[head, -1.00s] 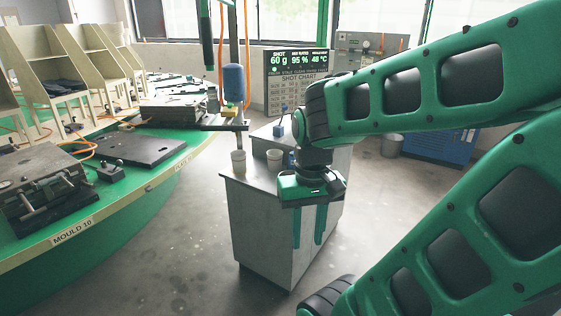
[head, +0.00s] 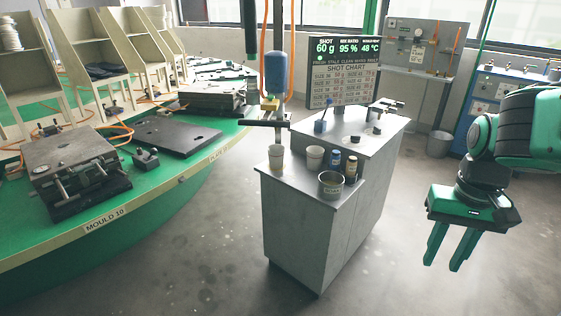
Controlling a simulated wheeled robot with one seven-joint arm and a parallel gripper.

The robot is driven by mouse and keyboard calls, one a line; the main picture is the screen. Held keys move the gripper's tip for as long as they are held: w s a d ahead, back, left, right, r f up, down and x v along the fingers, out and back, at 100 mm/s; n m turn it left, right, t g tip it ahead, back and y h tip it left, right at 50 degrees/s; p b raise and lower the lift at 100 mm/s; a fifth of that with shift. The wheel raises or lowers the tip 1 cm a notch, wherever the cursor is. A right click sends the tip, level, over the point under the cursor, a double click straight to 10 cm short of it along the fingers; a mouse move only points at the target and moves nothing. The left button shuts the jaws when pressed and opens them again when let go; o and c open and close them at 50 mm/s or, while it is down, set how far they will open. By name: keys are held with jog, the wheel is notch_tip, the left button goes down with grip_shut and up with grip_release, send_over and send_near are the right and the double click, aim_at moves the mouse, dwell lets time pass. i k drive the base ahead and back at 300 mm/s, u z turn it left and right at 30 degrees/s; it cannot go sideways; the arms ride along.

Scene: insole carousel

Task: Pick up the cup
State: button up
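Two pale cups stand upright on the front part of the grey cabinet top in the head view. The left cup (head: 276,157) is near the cabinet's left edge, and the other cup (head: 314,158) is just right of it. My gripper (head: 443,262) hangs to the right of the cabinet, over the floor, with its fingers pointing down. Its two green fingers are apart with nothing between them. It is well away from both cups and touches nothing.
A metal pot (head: 331,186) and small bottles (head: 351,168) stand right of the cups on the cabinet (head: 300,225). A blue mixing head (head: 275,75) hangs behind the cups. The green carousel (head: 150,218) with moulds lies left. Floor between cabinet and gripper is clear.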

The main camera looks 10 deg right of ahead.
aim_at(276, 157)
jog(key=z, duration=0.05)
jog(key=i, duration=1)
jog(key=u, duration=0.05)
